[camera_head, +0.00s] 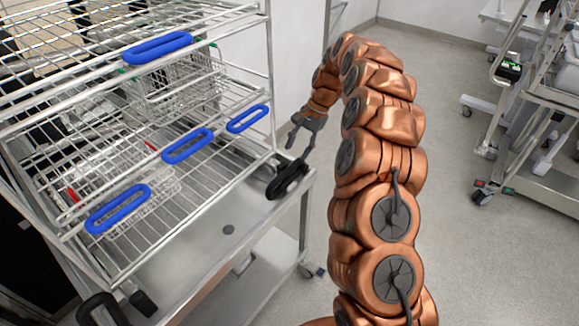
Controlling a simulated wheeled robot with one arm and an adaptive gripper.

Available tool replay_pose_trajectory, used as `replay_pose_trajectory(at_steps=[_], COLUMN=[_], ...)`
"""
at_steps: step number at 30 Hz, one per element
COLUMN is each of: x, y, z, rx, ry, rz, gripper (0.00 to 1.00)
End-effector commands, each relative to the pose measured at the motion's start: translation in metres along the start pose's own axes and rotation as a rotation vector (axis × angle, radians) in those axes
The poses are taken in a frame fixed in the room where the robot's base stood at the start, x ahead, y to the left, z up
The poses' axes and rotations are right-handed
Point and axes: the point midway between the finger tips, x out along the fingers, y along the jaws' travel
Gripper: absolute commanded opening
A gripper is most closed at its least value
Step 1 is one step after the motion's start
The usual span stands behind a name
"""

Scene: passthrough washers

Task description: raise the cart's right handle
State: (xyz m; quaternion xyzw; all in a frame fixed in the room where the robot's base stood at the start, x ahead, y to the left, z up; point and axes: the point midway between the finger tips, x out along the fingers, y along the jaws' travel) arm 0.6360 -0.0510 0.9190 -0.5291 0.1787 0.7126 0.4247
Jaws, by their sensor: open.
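The cart (225,230) is a metal trolley with a rack of wire shelves over its top. Its right handle (287,180) is a black loop at the cart's right front corner, lying low against the edge. A second black handle (103,308) is at the lower left corner, partly cut off by the frame. My gripper (299,148) is open and empty, just above and behind the right handle. One finger reaches down close to the handle's upper end; whether it touches I cannot tell.
The wire rack carries baskets (175,90) and several blue handles (188,146). My copper arm fills the middle of the view. Another cart (545,150) stands at the right on wheels. The grey floor (480,260) between is clear.

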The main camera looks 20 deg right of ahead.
Motion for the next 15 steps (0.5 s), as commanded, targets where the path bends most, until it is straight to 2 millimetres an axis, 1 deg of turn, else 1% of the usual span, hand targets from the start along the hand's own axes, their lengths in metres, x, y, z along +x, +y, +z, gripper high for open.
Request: replay_pose_trajectory(at_steps=[5, 8, 15], x=[0.008, 0.018, 0.052], y=[0.0, 0.0, -0.001], z=[0.001, 0.001, 0.002], rx=[0.0, -0.001, -0.002], ry=[-0.002, -0.002, -0.001], rz=[0.002, 0.002, 0.002], gripper=[0.49, 0.49, 0.49])
